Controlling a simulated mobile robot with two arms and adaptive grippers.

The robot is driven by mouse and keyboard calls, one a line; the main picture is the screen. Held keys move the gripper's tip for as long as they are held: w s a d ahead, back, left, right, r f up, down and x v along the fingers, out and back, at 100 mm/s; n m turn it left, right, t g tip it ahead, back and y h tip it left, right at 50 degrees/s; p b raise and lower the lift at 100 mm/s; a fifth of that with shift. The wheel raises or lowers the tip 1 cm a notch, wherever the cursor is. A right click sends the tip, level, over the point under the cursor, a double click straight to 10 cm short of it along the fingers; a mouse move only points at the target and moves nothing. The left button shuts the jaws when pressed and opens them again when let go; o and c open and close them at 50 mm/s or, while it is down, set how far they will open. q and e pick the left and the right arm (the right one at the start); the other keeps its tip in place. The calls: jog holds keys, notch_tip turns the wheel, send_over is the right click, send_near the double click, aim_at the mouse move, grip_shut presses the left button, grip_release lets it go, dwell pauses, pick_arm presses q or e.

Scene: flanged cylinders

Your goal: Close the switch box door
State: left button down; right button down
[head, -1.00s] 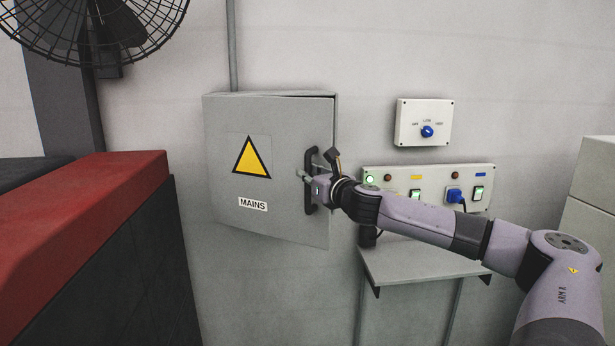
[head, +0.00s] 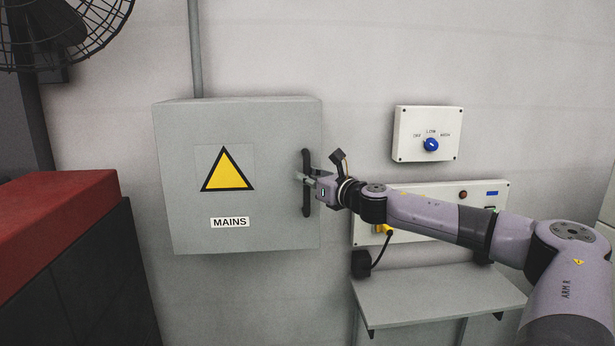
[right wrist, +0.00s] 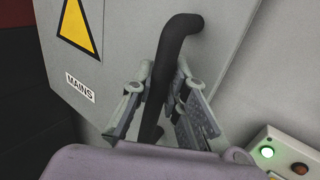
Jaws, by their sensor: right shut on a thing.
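The grey switch box (head: 300,103) is on the wall, and its door (head: 190,180) bears a yellow warning triangle and a MAINS label. In the head view the door looks flush with the box, with no gap showing. The black bar handle (head: 306,205) stands upright at the door's right edge. My right gripper (head: 304,178) is at the handle's middle. In the right wrist view the right gripper's fingers (right wrist: 155,105) sit on both sides of the handle (right wrist: 172,55), shut on it. The door (right wrist: 120,40) fills the left of that view. My left gripper is not in view.
A white panel (head: 410,195) with lights, switches and plugs is right of the box, partly behind my right arm. A dial box (head: 428,134) is above it and a grey shelf (head: 435,297) below. A red-topped block (head: 60,215) stands at left, under a fan (head: 60,30).

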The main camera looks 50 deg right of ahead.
jog(key=shift+f, duration=0.2)
jog(key=c, duration=2)
grip_release()
jog(key=shift+s+a+r, duration=0.1)
jog(key=shift+s+a, duration=0.05)
jog(key=shift+a, duration=0.05)
jog(key=shift+o, duration=0.8)
jog(key=shift+s+a+r, duration=0.1)
jog(key=shift+s+a, duration=0.05)
jog(key=shift+o, duration=1.3)
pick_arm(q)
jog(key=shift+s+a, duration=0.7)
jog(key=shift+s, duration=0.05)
